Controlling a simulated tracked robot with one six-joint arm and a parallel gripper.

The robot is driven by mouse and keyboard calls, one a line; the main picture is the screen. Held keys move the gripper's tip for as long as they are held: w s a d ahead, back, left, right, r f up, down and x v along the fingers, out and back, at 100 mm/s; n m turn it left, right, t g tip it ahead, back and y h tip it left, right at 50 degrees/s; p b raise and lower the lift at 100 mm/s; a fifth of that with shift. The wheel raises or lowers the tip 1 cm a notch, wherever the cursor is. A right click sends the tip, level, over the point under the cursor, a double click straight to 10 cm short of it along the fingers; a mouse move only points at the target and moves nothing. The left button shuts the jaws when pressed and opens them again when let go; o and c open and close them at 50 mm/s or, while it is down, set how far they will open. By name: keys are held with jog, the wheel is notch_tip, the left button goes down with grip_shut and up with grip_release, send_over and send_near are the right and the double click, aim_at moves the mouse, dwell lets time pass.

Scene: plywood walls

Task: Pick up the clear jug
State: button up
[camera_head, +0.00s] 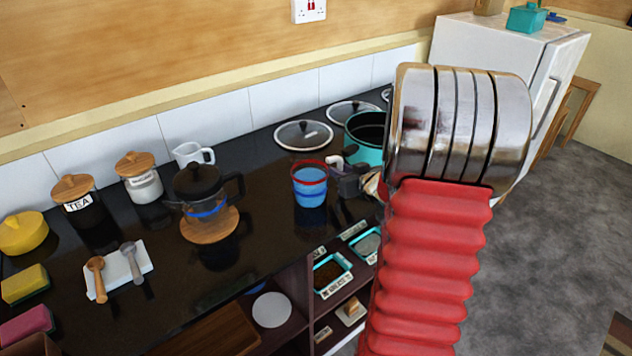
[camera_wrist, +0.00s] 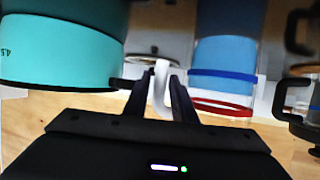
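The clear jug (camera_head: 310,185) stands on the black counter, with blue contents, a red rim and a blue band. In the wrist view the jug (camera_wrist: 224,65) appears inverted, right of my gripper. My gripper (camera_head: 350,178) is low over the counter, just right of the jug. In the wrist view its two dark fingers (camera_wrist: 161,82) stand apart on either side of a white curved piece (camera_wrist: 160,88), which looks like the jug's handle. I cannot tell whether either finger touches it.
A teal pot (camera_head: 366,152) stands close behind my gripper. A coffee press (camera_head: 203,190) on a wooden board is left of the jug. A white creamer (camera_head: 193,153) and lidded jars (camera_head: 138,176) stand behind. Open shelves (camera_head: 340,290) are below the counter.

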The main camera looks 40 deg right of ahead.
jog(key=shift+x, duration=2.55)
jog(key=shift+r, duration=0.1)
jog(key=shift+c, duration=0.4)
grip_shut()
jog(key=shift+r, duration=0.1)
